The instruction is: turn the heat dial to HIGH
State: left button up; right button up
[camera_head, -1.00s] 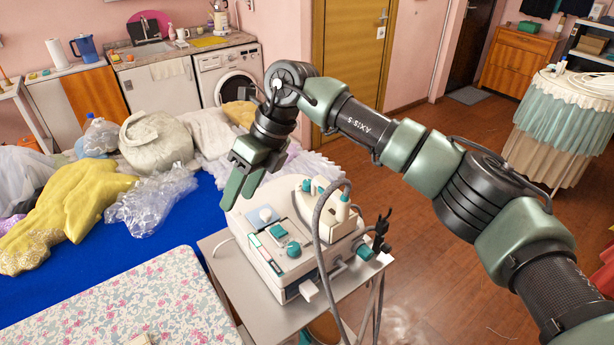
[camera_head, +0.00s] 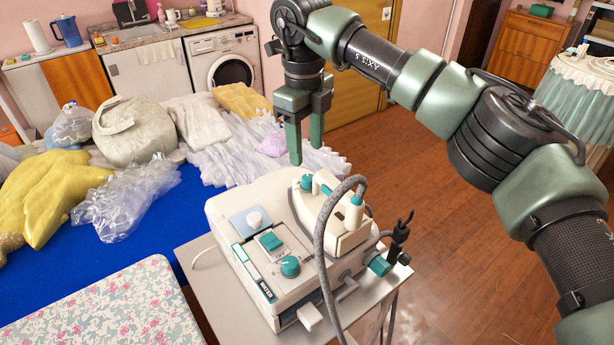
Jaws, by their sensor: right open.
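A white steam unit (camera_head: 222,213) stands on a small grey table (camera_head: 192,256). My left gripper is out of view.
A white iron (camera_head: 334,217) with teal parts rests on the unit's right side. Its grey hose (camera_head: 322,245) arches up in front, close to the dial. A black clip-like piece (camera_head: 399,238) sticks up at the right. A floral ironing board (camera_head: 95,315) lies at the lower left.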

aim_at(307, 177)
notch_tip(307, 177, down, 7)
jog(key=shift+d+r+p, duration=0.1)
jog(key=shift+r+p, duration=0.05)
jog(key=shift+p, duration=0.95)
jog(key=shift+w+f, duration=0.15)
jog(key=shift+f, duration=0.4)
jog(key=shift+c, duration=0.9)
grip_shut()
